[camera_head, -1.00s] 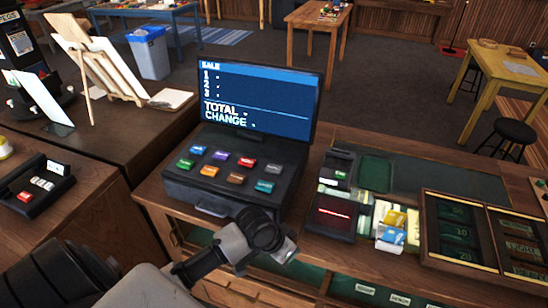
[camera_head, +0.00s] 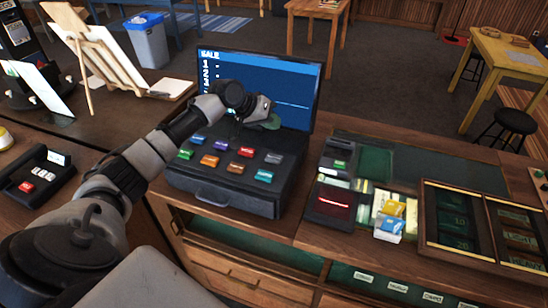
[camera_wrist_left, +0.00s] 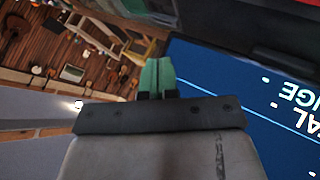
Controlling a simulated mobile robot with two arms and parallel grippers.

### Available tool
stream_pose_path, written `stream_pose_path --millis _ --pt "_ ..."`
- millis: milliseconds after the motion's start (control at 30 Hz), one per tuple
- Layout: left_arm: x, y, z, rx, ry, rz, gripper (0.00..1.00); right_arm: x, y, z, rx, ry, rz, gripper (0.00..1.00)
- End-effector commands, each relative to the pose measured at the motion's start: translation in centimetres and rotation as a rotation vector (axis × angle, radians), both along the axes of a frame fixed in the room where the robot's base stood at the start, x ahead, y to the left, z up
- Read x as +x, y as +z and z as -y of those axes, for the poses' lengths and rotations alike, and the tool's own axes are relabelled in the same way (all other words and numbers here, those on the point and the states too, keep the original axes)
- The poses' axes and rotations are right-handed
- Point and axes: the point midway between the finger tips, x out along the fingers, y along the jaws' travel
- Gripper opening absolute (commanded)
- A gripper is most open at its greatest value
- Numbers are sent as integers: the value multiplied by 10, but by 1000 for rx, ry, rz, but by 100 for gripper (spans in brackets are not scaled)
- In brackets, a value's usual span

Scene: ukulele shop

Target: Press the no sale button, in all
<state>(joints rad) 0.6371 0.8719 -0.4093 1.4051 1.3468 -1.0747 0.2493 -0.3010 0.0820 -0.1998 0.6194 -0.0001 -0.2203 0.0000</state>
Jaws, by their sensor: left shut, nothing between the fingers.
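The dark cash register (camera_head: 220,195) stands on the wooden counter, with several coloured buttons in two rows: blue, purple, red and grey behind, green, orange, brown and teal (camera_head: 263,175) in front. Their labels are too small to read, so I cannot tell which is no sale. Its blue screen (camera_head: 295,85) shows SALE and is partly covered by my arm. My left gripper (camera_head: 270,122), with green fingertips, is shut and empty in front of the screen, above the back row of buttons. In the left wrist view its fingertips (camera_wrist_left: 157,76) are together beside the screen (camera_wrist_left: 235,85). My right gripper is not in view.
A card reader-like device (camera_head: 333,200) and small packets (camera_head: 392,218) lie right of the register, beside a wooden tray (camera_head: 428,215). A small keypad box (camera_head: 45,180) and an easel (camera_head: 85,50) stand at the left.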

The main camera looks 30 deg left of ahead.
Motion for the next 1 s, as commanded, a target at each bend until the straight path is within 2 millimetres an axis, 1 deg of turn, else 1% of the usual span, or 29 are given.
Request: stream_pose_path --millis 200,367,467,800,833,1000 --pt "0 -3 1 1 -1 0 0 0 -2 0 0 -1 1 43" --pt "0 -13 1 2 -2 -1 0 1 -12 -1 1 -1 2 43" --pt "0 -24 0 2 -2 -1 0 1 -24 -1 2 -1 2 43" --pt "0 -72 0 1 0 -1 0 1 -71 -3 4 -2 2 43" --pt "0 -73 1 0 -1 -2 0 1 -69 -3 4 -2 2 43" --pt "0 -87 1 1 -1 -2 0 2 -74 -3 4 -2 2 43"
